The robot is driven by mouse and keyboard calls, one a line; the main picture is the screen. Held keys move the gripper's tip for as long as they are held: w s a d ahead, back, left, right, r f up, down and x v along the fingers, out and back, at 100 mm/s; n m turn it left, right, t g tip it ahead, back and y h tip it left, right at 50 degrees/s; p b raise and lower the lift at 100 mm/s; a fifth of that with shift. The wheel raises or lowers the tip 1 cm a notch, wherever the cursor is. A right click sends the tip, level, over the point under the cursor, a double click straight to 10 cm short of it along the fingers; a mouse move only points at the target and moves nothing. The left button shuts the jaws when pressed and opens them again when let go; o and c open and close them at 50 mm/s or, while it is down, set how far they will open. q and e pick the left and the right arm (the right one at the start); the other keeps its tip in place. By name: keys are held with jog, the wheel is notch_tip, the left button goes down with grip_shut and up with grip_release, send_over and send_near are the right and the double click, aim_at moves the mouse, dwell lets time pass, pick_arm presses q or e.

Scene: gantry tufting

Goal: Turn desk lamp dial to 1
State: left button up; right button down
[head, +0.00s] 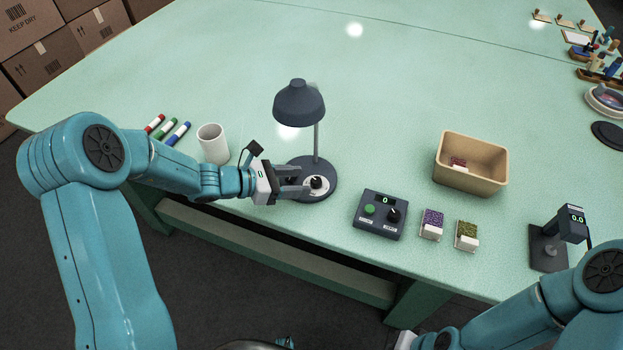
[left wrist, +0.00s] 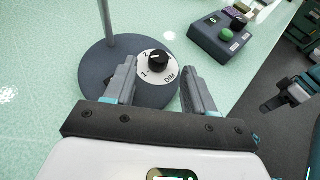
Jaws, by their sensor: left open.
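The dark grey desk lamp (head: 299,103) stands on the green table, its round base at the front of the post. On the base is a black dial knob (head: 317,182) on a white plate. In the left wrist view the knob (left wrist: 158,58) sits on the plate with marks 1, 2 and DIM; its pointer direction is too small to tell. My left gripper (head: 298,183) is open at the lamp base. Its fingers (left wrist: 157,83) stand on either side of the plate's near part, with the knob a little beyond, not gripped. My right gripper is mostly cut off at the bottom edge.
A control box (head: 380,214) with a green button and black knob stands right of the lamp. A white cup (head: 213,144) and markers (head: 166,130) are to the left. A tan bin (head: 470,163), two small sample blocks (head: 432,224) and a gauge stand (head: 549,246) are to the right.

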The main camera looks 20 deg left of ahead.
aim_at(313, 182)
pick_arm(q)
jog(key=x, duration=0.3)
jog(key=shift+w+d+f, duration=0.15)
jog(key=shift+w+d, duration=0.1)
jog(key=shift+w, duration=0.05)
jog(key=shift+w+d, duration=0.1)
jog(key=shift+d, duration=0.15)
grip_shut()
jog(key=n+t+y+b, duration=0.1)
jog(key=n+b, duration=0.1)
jog(key=b, duration=0.4)
jog(key=n+t+y+b, duration=0.2)
jog(key=b, duration=0.5)
jog(key=shift+d+f+y, duration=0.2)
jog(key=shift+y, duration=0.1)
jog(key=shift+r+n+t+b, duration=0.2)
jog(key=shift+n+t+b, duration=0.1)
jog(key=shift+b, duration=0.1)
jog(key=shift+r, duration=0.15)
